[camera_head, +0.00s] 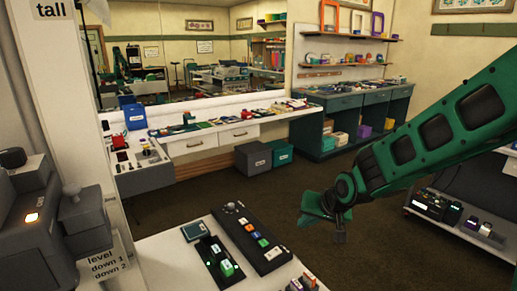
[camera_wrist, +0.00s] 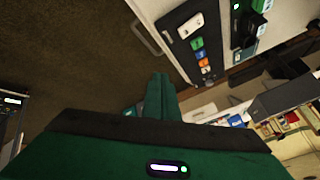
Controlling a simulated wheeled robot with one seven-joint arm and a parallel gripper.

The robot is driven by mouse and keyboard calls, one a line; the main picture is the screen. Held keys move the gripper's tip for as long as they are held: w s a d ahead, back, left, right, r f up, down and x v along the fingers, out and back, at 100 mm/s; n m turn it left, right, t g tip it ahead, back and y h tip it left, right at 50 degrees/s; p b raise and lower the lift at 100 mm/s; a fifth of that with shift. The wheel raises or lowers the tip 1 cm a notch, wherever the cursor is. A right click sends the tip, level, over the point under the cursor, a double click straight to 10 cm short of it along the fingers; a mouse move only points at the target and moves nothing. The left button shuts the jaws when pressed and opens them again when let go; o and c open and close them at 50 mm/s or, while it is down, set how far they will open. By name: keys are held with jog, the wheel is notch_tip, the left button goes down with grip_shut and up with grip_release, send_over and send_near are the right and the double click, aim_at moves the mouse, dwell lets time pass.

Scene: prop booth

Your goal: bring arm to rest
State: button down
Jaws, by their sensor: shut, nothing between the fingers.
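My arm (camera_head: 430,135) is green with dark panels and reaches in from the right side of the head view. My gripper (camera_head: 338,232) hangs at its end, over the dark floor and to the right of the white counter with the control panels. In the wrist view my gripper (camera_wrist: 160,95) shows as green fingers close together at the centre. It is shut with nothing in it. It touches nothing that I can see.
A white counter (camera_head: 165,250) bears a black button panel (camera_head: 250,238) and a smaller black device (camera_head: 218,262). A grey machine (camera_head: 35,225) stands at the left. A low cart (camera_head: 470,232) is at the right. Dark floor (camera_head: 200,200) lies open between the counters.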

jog(key=s+d+r+m+g+h, duration=0.1)
jog(key=s+d+r+h, duration=0.1)
jog(key=s+d, duration=0.6)
jog(key=s+d+r+m+g+h, duration=0.15)
jog(key=s+d, duration=0.25)
jog(key=d, duration=0.7)
jog(key=s+d+r+m+g, duration=0.1)
jog(key=s+d, duration=0.3)
jog(key=s, duration=0.6)
jog(key=s+d+r+m+g, duration=0.1)
jog(key=s+d+g, duration=0.2)
jog(key=s, duration=0.8)
jog(key=shift+s+d+r, duration=0.2)
jog(key=shift+d+r, duration=0.1)
jog(key=shift+d, duration=0.1)
